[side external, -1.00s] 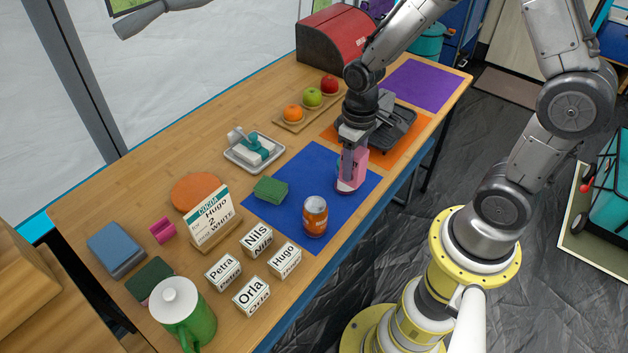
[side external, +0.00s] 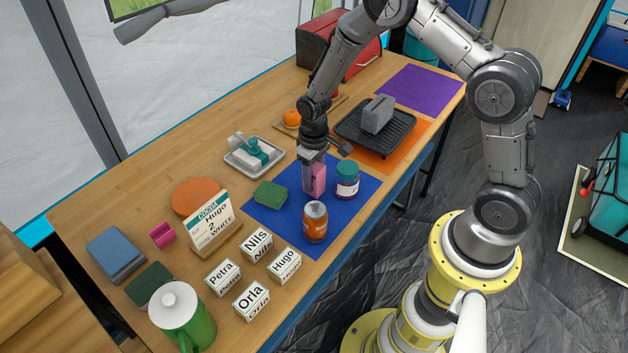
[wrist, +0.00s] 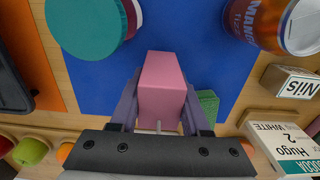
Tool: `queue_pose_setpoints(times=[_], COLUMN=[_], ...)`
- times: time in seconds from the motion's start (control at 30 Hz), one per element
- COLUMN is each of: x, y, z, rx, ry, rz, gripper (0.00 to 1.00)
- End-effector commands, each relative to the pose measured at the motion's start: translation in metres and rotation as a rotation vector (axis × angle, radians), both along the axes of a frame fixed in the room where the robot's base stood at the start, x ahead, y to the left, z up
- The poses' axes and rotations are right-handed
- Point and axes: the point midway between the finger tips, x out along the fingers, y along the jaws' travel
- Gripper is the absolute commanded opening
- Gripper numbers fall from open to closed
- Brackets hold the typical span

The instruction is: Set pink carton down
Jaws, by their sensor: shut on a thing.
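The pink carton (side external: 319,180) is upright between the fingers of my gripper (side external: 313,166), over the blue mat (side external: 281,207). In the wrist view the pink carton (wrist: 161,88) fills the gap between the two fingers of my gripper (wrist: 160,112). The gripper is shut on it. The carton's base is at or just above the mat; I cannot tell whether it touches. A jar with a teal lid (side external: 347,180) stands close on its right, apart from it.
An orange can (side external: 315,222) stands in front on the blue mat, and a green sponge (side external: 270,194) lies to the left. A black grill pan (side external: 375,128) is on the orange mat behind. Name boxes (side external: 257,243) and a cocoa card (side external: 212,222) stand at front left.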

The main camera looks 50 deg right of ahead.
Motion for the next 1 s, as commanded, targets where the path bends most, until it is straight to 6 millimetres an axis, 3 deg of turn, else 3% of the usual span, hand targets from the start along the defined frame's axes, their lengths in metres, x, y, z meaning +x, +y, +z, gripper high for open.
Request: queue_pose_setpoints(times=[0.1,0.47,0.5,0.63,1.0], x=[0.0001,0.0000,0.0001,0.0001,0.0004], y=[0.0000,0.0000,0.0000,0.0000,0.0000], z=[-0.0134,-0.0170,-0.0172,-0.0169,-0.0133], rx=[0.000,0.000,0.000,0.000,0.000], ry=[0.000,-0.001,-0.001,-0.001,-0.002], rz=[0.000,0.000,0.000,0.000,0.000], gripper=[0.00,0.00,0.50,0.73,0.76])
